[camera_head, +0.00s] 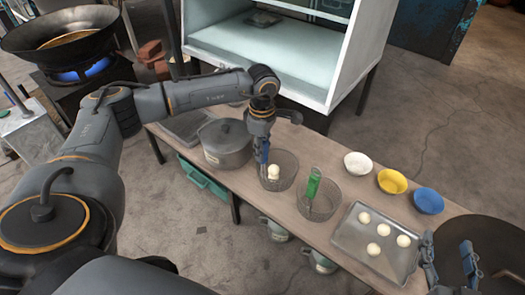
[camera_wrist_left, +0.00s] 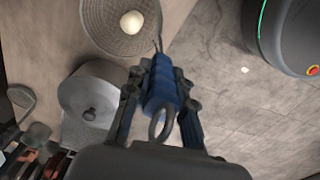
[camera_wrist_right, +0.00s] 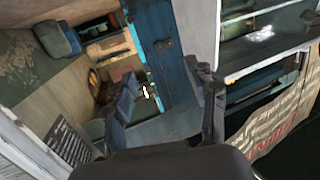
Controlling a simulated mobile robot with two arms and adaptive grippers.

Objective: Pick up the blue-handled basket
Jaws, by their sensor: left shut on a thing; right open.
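The blue-handled basket (camera_head: 288,165) is a wire mesh basket on the wooden table, with a pale round ball (camera_head: 273,171) inside. In the left wrist view the mesh basket (camera_wrist_left: 97,28) shows at the top, with the ball (camera_wrist_left: 131,22) in it. My left gripper (camera_head: 263,147) is shut on the blue handle (camera_wrist_left: 162,82), which lies between its fingers. I cannot tell whether the basket is touching the table. My right gripper (camera_head: 450,264) is open and empty at the lower right, near the metal tray.
A green-handled basket (camera_head: 322,205) stands just right. A lidded pot (camera_head: 226,146) stands to the left. A metal tray (camera_head: 350,255) with several balls and white (camera_head: 358,163), yellow (camera_head: 392,181) and blue (camera_head: 428,201) bowls are to the right. A white cabinet (camera_head: 338,62) stands behind.

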